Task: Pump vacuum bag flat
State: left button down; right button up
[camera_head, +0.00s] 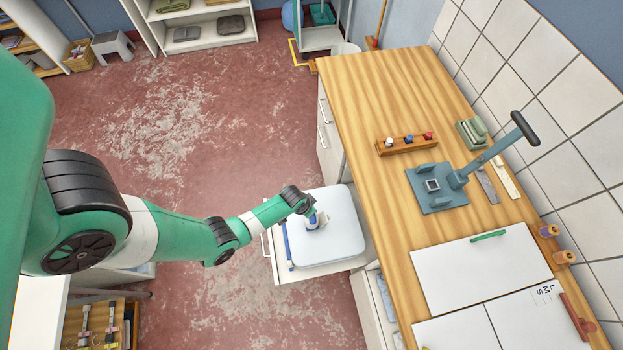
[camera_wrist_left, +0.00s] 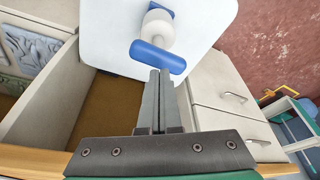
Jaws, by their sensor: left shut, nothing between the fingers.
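The vacuum bag (camera_head: 342,212) is a pale, puffed, rounded pad lying on a pulled-out white drawer (camera_head: 300,276) at the left side of the bench. In the left wrist view the bag (camera_wrist_left: 95,30) fills the top. A white pump (camera_wrist_left: 158,28) with a blue crossbar handle (camera_wrist_left: 150,55) stands on it; the pump (camera_head: 319,220) is partly hidden by my arm in the head view. My left gripper (camera_wrist_left: 158,74) is shut and empty, its fingertips overlapping the handle's near edge. I cannot tell whether they touch. The right gripper is not in view.
The wooden bench (camera_head: 375,100) holds a grey-blue lever press (camera_head: 437,190), a wooden rack (camera_head: 406,145) and white boards (camera_head: 480,270). A blue strip (camera_head: 287,245) runs along the bag's left side. The red floor (camera_head: 190,170) left of the drawer is clear.

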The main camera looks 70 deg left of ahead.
pick_arm(q)
jog(key=shift+f+b, duration=2.95)
jog(key=shift+f, duration=0.35)
jog(key=shift+r, duration=0.1)
jog(key=shift+r+p, duration=2.2)
jog(key=shift+p, duration=0.05)
jog(key=shift+f, duration=0.15)
jog(key=shift+f+b, duration=2.85)
jog(key=shift+r, duration=0.1)
jog(key=shift+r+p, duration=2.2)
jog(key=shift+p, duration=0.05)
jog(key=shift+f, duration=0.15)
